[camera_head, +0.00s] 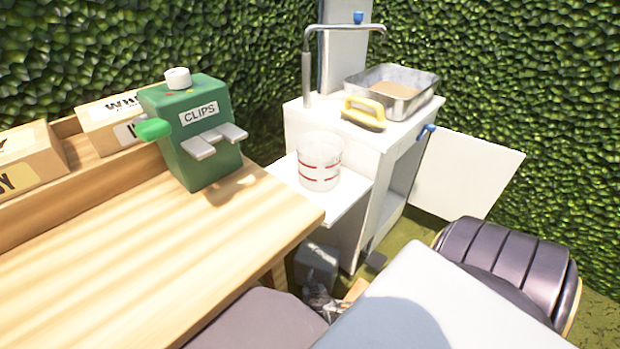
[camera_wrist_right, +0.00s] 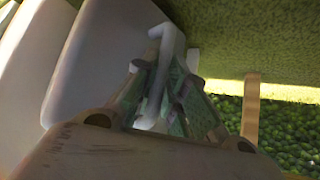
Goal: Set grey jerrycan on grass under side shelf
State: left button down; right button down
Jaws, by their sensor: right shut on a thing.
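The grey jerrycan (camera_head: 316,260) is in shade below the white side shelf (camera_head: 345,207), beside the white cabinet. My right gripper (camera_head: 318,292) is low in front of it, partly hidden by my own arm. In the right wrist view, my right gripper (camera_wrist_right: 165,100) is shut on the jerrycan's pale handle (camera_wrist_right: 158,80), with a finger on each side. The large grey body at the left of that view looks like the jerrycan (camera_wrist_right: 100,60). The jerrycan's base is hidden, so I cannot tell whether it touches the grass (camera_head: 404,232). My left gripper is not in view.
A clear measuring cup (camera_head: 319,163) stands on the side shelf. The wooden table (camera_head: 130,255) with a green clips dispenser (camera_head: 200,165) is at left. The cabinet (camera_head: 350,135) has an open door (camera_head: 470,172) at right. A dark padded seat (camera_head: 505,255) stands at lower right.

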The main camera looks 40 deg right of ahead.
pick_arm(q)
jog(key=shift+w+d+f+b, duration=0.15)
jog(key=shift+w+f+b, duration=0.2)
jog(key=shift+b, duration=0.2)
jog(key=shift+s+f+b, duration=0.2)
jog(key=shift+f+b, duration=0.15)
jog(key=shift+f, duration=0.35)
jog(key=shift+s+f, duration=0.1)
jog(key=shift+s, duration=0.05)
pick_arm(e)
notch_tip(320, 180, down, 3)
jog(key=shift+w+f, duration=0.1)
jog(key=shift+w, duration=0.05)
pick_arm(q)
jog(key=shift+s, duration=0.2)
pick_arm(e)
jog(key=c, duration=1.8)
grip_release()
jog(key=shift+s+f, duration=0.15)
jog(key=shift+s, duration=0.05)
jog(key=shift+c, duration=0.2)
jog(key=o, duration=0.4)
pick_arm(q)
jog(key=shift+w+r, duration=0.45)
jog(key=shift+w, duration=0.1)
